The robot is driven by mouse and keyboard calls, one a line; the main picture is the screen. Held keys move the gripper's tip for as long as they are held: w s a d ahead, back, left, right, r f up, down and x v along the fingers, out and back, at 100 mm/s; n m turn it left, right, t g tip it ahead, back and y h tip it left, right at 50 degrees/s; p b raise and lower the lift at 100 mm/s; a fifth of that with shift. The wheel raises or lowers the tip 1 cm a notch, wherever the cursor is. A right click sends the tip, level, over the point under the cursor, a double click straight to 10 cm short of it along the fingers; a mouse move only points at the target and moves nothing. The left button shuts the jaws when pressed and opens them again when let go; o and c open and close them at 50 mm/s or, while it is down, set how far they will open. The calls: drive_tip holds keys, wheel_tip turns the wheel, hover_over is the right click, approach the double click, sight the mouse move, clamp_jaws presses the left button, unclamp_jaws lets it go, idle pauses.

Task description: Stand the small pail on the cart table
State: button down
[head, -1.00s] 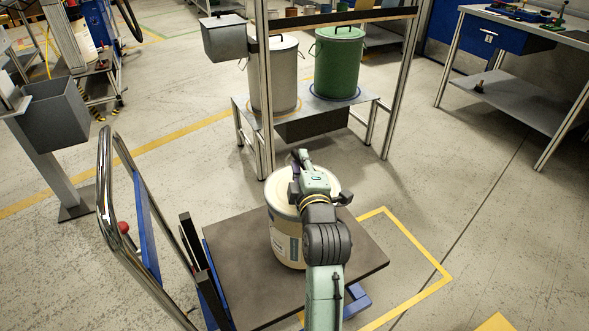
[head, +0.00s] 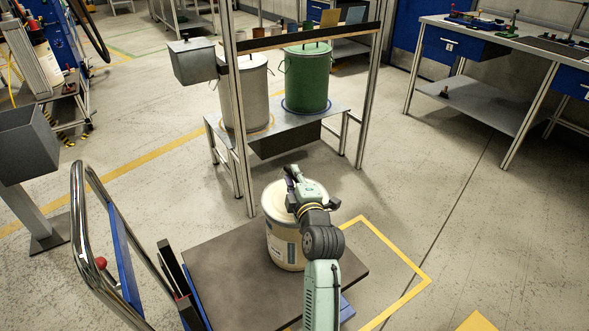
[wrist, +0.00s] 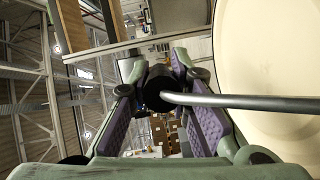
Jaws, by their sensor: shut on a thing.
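The small pail (head: 284,240) is cream, with a pale lid and a printed label. It is upright over the cart table (head: 215,275), a dark flat top; I cannot tell whether its base touches it. My gripper (head: 296,188) is at the top of the pail. In the wrist view my gripper (wrist: 157,76) is shut on the black grip of the pail's handle (wrist: 240,101), whose thin rod runs right, beside the pale lid (wrist: 275,55). The arm hides part of the lid and the pail's right side in the head view.
The cart's chrome push handle (head: 78,235) rises at the left. Behind stands a metal frame with a low bench (head: 275,128) bearing a grey drum (head: 243,95) and a green drum (head: 307,78). A workbench (head: 490,95) stands at the right. The floor between is clear.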

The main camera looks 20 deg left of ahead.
drive_tip(key=shift+r, duration=0.2)
drive_tip(key=c, duration=1.8)
unclamp_jaws()
drive_tip(key=shift+f, duration=0.25)
drive_tip(key=shift+c, duration=0.2)
drive_tip(key=o, duration=0.4)
drive_tip(key=shift+c, duration=0.2)
drive_tip(key=shift+r, duration=0.15)
drive_tip(key=f+b+v, duration=0.1)
drive_tip(key=b+v, duration=0.2)
drive_tip(key=v, duration=0.9)
drive_tip(key=shift+r, duration=0.4)
